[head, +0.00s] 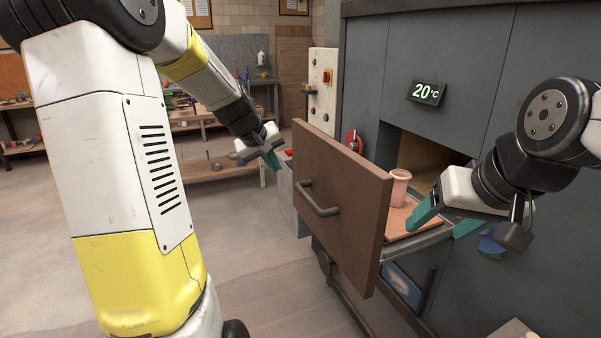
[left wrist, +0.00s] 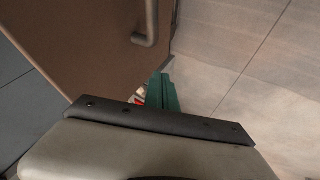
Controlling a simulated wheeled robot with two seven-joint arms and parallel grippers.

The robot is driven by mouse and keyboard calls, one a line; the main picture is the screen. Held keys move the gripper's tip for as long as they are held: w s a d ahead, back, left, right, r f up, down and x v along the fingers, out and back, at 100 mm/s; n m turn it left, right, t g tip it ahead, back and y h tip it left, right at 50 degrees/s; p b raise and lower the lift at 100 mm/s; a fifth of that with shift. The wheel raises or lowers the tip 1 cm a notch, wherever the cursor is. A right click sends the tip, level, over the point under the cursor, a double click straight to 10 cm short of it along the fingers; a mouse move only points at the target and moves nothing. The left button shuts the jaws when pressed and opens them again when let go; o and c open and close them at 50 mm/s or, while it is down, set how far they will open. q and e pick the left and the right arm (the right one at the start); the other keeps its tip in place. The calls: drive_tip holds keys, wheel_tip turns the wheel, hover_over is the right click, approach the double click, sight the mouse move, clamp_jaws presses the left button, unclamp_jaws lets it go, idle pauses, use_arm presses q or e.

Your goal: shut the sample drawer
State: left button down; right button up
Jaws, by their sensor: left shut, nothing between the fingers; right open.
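The sample drawer (head: 340,188) stands pulled out of the grey cabinet. Its brown front has a dark bar handle (head: 318,203), which also shows in the left wrist view (left wrist: 151,25). A pink cup (head: 399,187) stands upright inside the drawer on a reddish-brown surface. My left gripper (head: 274,160) is shut and empty, to the left of the drawer front in the head view. In the left wrist view its teal fingers (left wrist: 163,95) lie just below the brown front; I cannot tell whether they touch it. My right gripper (head: 445,222) is open over the drawer's right side, right of the cup.
The grey cabinet (head: 470,60) has a display reading 20 °C (head: 426,92) above a dark opening behind the drawer. A control panel (head: 322,90) with a red button stands left of it. Workbenches with clutter line the back left. The floor (head: 255,260) in front is clear.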

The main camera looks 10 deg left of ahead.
sight(298, 177)
use_arm(q)
drive_tip(key=shift+w+d+f, duration=0.85)
drive_tip(key=shift+w+f, duration=0.4)
drive_tip(key=shift+w+d+f, duration=0.9)
drive_tip(key=shift+w+f, duration=0.35)
drive_tip(key=shift+w, duration=0.05)
drive_tip(key=shift+w+d+f, duration=0.85)
drive_tip(key=shift+w+f, duration=0.4)
